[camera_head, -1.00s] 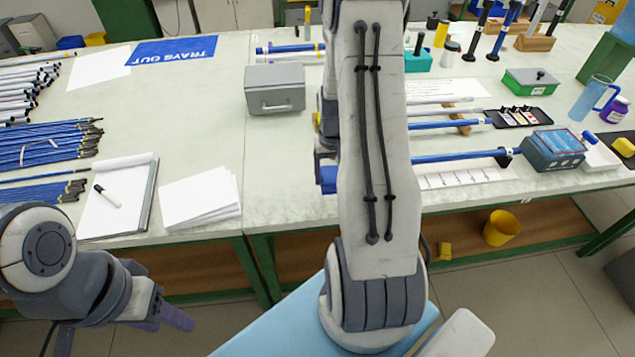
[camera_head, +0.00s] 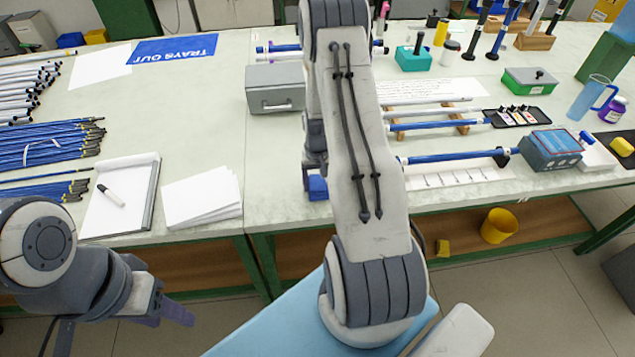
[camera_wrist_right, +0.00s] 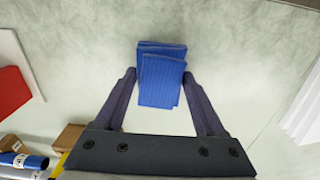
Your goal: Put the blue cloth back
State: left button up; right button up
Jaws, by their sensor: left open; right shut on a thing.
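The blue cloth (camera_wrist_right: 162,78) is a small folded pad. In the right wrist view it lies between the two fingertips of my right gripper (camera_wrist_right: 160,92), which is shut on it. In the head view a corner of the cloth (camera_head: 318,187) shows beside my right arm, near the table's front edge. The arm hides most of that gripper there. I cannot tell whether the cloth touches the table. My left gripper (camera_head: 176,313) is open and empty, low in front of the table at the left.
A grey metal box (camera_head: 275,88) stands behind the cloth. Loose white sheets (camera_head: 202,197) and a notepad with a marker (camera_head: 120,195) lie to its left. Blue rods and a blue-grey device (camera_head: 551,150) are to the right. The table between sheets and cloth is clear.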

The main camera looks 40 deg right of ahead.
aim_at(318, 183)
jog(key=o, duration=1.3)
jog(key=shift+f, duration=0.1)
notch_tip(318, 183, up, 12)
jog(key=b, duration=0.2)
jog(key=s+a+r+n, duration=0.1)
jog(key=a+r+n, duration=0.25)
jog(key=a, duration=0.65)
jog(key=s+a+r+n, duration=0.2)
jog(key=a+r, duration=0.3)
jog(key=a, duration=0.6)
jog(key=s+a+r+n, duration=0.1)
jog(key=s+a+n, duration=0.1)
jog(key=s+a, duration=0.2)
jog(key=s+a+r+n, duration=0.1)
jog(key=s+a+n, duration=0.2)
jog(key=s, duration=0.5)
jog(key=s+a+r+n+y, duration=0.1)
jog(key=s+a+n, duration=0.2)
jog(key=s+a, duration=0.3)
jog(key=shift+s+r, duration=0.1)
jog(key=shift+r, duration=0.3)
